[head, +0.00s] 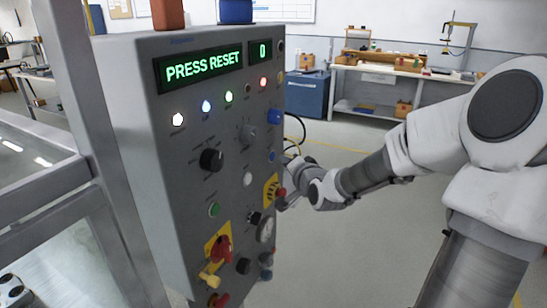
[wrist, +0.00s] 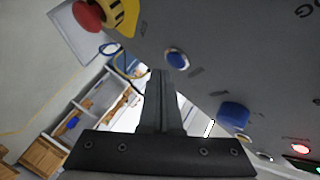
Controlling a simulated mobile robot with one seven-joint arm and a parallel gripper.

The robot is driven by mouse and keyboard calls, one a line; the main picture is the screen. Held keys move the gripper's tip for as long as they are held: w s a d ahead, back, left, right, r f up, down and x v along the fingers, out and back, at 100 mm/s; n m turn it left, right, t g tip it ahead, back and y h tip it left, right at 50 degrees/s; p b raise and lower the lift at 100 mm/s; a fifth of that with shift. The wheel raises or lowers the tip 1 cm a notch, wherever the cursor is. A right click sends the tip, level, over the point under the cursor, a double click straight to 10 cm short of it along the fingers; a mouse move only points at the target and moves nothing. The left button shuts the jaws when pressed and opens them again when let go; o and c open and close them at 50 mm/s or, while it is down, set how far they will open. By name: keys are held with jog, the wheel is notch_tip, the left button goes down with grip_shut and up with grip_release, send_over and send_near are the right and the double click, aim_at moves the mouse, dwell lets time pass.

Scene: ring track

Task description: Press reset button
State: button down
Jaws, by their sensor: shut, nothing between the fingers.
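The grey control panel (head: 190,130) fills the left-centre of the head view. Its green display (head: 203,67) reads "PRESS RESET", and a smaller display (head: 261,51) reads "0". A small round blue button (head: 272,156) is near the panel's right edge; it also shows in the wrist view (wrist: 177,59). I cannot read which control is labelled reset. My gripper (wrist: 160,73) is shut and empty, its fingertips close to the blue button in the wrist view. I cannot tell whether they touch the panel. In the head view the gripper is partly hidden at the panel's right edge.
A red mushroom button on a yellow plate (wrist: 122,14) is close to my gripper. A larger blue control (wrist: 234,114) juts from the panel. A red switch (head: 220,248) and black knobs (head: 211,160) are lower left. A workbench (head: 390,75) stands behind; open floor lies between.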

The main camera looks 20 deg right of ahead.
jog(key=shift+w+a, duration=0.1)
dwell(0.5)
jog(key=shift+w+a, duration=0.15)
jog(key=shift+w, duration=0.05)
jog(key=shift+w+a, duration=0.3)
jog(key=shift+w, duration=0.05)
dwell(0.8)
jog(key=shift+s+d+p, duration=0.5)
jog(key=shift+s+p, duration=0.15)
jog(key=shift+s+d, duration=0.1)
jog(key=s+d+p, duration=0.1)
jog(key=s+p, duration=0.1)
jog(key=s+d+p, duration=0.1)
jog(key=d, duration=0.1)
jog(key=shift+s+p, duration=0.4)
